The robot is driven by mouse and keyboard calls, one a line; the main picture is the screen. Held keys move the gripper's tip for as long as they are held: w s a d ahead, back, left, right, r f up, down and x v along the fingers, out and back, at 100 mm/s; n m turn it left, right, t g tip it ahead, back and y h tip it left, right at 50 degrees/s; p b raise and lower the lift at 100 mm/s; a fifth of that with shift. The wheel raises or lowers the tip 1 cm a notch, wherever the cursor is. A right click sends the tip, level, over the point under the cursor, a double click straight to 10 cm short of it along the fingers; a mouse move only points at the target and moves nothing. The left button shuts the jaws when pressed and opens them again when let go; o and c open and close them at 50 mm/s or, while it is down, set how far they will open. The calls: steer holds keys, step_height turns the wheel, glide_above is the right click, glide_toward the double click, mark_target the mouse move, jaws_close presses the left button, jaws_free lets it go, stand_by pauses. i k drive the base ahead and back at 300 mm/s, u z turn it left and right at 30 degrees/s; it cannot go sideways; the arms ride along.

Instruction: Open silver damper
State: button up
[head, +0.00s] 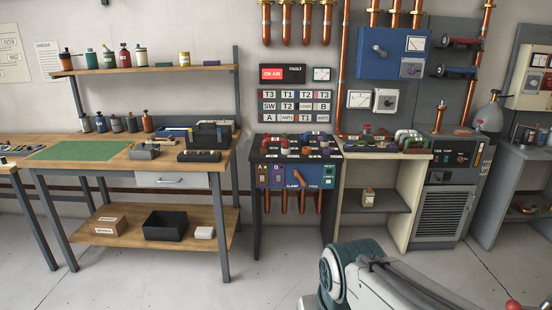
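I cannot tell for sure which part is the silver damper. A grey cabinet (445,200) with a louvred grille (442,212) on its front stands at the right, with a small dark control panel above the grille. A blue wall box (392,54) with a small silver handle hangs above the middle bench. A blue panel (296,175) with switches and a lever sits on the front of the dark centre stand. Part of my arm shows at the bottom right. My gripper cannot be made out in this view.
A wooden workbench (125,165) with a green mat stands at the left, bottles on its shelf. A cream bench (395,190) stands between the dark stand and grey cabinet. A grey cylinder (490,114) is at the right. The floor (240,265) in front is clear.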

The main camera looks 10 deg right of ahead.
mark_target(436, 177)
steer(key=z, duration=0.55)
steer(key=i, duration=1.6)
steer(key=z, duration=1.2)
steer(key=i, duration=2.4)
steer(key=z, duration=0.35)
